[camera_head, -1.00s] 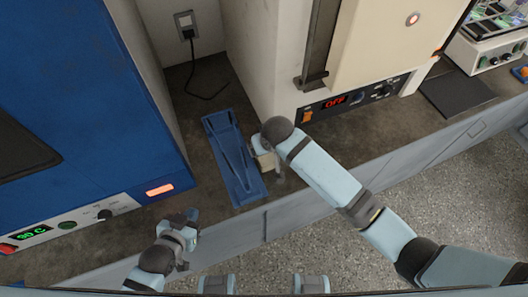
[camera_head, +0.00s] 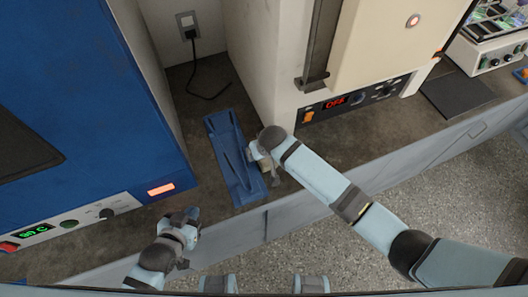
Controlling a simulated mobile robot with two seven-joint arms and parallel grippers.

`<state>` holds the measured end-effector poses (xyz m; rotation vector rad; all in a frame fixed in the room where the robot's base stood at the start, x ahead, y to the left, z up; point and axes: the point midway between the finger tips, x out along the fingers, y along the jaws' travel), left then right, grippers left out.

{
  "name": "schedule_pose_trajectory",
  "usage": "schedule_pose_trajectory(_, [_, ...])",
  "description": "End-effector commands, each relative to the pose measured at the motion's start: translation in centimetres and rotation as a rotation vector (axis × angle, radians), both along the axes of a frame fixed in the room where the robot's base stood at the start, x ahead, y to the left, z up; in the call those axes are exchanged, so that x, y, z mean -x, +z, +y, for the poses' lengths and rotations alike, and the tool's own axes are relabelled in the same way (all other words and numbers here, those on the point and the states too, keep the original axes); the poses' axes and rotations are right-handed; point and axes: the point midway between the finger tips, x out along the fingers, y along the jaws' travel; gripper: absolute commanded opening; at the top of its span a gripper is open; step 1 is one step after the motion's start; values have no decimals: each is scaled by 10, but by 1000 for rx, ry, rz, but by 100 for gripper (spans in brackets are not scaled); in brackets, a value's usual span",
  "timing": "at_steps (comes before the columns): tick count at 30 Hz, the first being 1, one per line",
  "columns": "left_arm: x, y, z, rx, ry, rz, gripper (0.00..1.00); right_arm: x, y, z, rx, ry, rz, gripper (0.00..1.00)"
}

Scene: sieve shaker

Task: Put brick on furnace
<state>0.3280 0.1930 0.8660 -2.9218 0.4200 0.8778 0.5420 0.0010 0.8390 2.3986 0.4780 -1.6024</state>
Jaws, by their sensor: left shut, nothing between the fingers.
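The furnace is most likely the cream cabinet (camera_head: 372,45) with the red OFF display, at the top centre right. A small beige block (camera_head: 266,166), likely the brick, shows at my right gripper (camera_head: 272,170), over the right edge of the blue tray. The wrist hides much of the block, and I cannot tell whether the fingers grip it. My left gripper (camera_head: 192,214) is shut and empty, low at the left in front of the blue oven, apart from the block.
The blue tray (camera_head: 222,133) lies on the dark counter between the blue oven (camera_head: 75,110) and the furnace. A black cable (camera_head: 193,75) runs from a wall socket to the counter. A dark mat (camera_head: 455,92) lies right of the furnace. The counter's front edge is close to both grippers.

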Motion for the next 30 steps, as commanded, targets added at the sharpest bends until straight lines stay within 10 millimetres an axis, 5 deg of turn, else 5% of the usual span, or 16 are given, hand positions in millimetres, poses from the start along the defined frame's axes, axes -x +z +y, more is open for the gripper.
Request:
schedule_pose_trajectory(9, [1,2,0,-1,0,4,0,0,-4,0,0,-1,1,88])
schedule_pose_trajectory(18, [0,2,0,-1,0,2,0,0,-3,0,0,0,-1,22])
schedule_pose_trajectory(30, [-1,3,0,1,0,-2,0,-1,3,0,0,0,0,20])
